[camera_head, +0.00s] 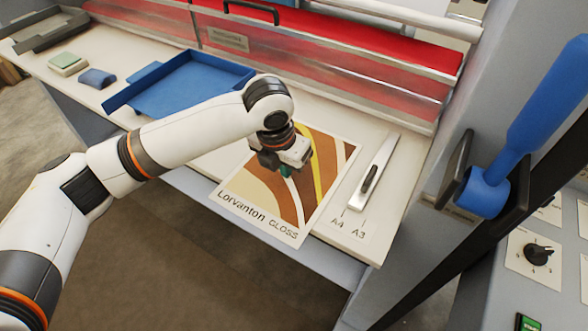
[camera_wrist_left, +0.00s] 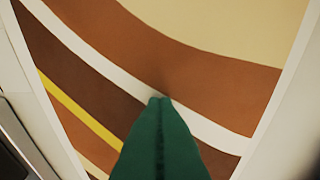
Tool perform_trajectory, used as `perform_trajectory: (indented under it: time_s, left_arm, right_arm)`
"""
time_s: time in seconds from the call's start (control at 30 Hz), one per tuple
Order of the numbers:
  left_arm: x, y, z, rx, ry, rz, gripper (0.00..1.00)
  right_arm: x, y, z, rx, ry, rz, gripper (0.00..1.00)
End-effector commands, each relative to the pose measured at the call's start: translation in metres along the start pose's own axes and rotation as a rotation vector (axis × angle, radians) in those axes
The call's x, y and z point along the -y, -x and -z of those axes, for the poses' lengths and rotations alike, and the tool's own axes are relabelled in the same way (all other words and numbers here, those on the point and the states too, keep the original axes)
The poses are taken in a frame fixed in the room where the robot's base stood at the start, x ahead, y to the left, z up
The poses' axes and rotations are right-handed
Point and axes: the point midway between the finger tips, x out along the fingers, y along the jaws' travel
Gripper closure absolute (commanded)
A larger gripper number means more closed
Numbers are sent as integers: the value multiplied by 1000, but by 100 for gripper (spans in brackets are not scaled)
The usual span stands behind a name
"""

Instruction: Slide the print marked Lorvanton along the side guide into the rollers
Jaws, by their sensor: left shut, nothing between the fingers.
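The print marked Lorvanton (camera_head: 262,208) lies flat on the white feed table, with brown, yellow and cream bands and the word GLOSS. Its near edge reaches the table's front edge. The side guide (camera_head: 374,172) is a pale bar with a dark slider, to the right of the print and apart from it. The red rollers (camera_head: 330,45) are behind the table. My left gripper (camera_head: 287,172) is over the middle of the print, fingers pointing down. In the left wrist view its green fingertips (camera_wrist_left: 160,102) are together over the print (camera_wrist_left: 210,60), with nothing between them. Whether they touch it I cannot tell.
A blue tray (camera_head: 180,85) stands left of the print. A blue block (camera_head: 97,78) and a pale green pad (camera_head: 68,64) lie farther left. A4 and A3 marks are below the guide.

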Motion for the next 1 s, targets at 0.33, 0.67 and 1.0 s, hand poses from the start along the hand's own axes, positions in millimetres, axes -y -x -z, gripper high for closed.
perform_trajectory:
  time_s: [0.33,0.67,1.0]
  left_arm:
    - [0,-2,-1,3,0,0,100]
    - [0,-3,-2,5,0,0,100]
    - [-2,-4,-2,8,-1,-1,100]
  right_arm:
    - [0,4,-1,1,0,0,66]
    - [0,5,-2,2,0,0,66]
    - [0,6,-2,3,0,0,66]
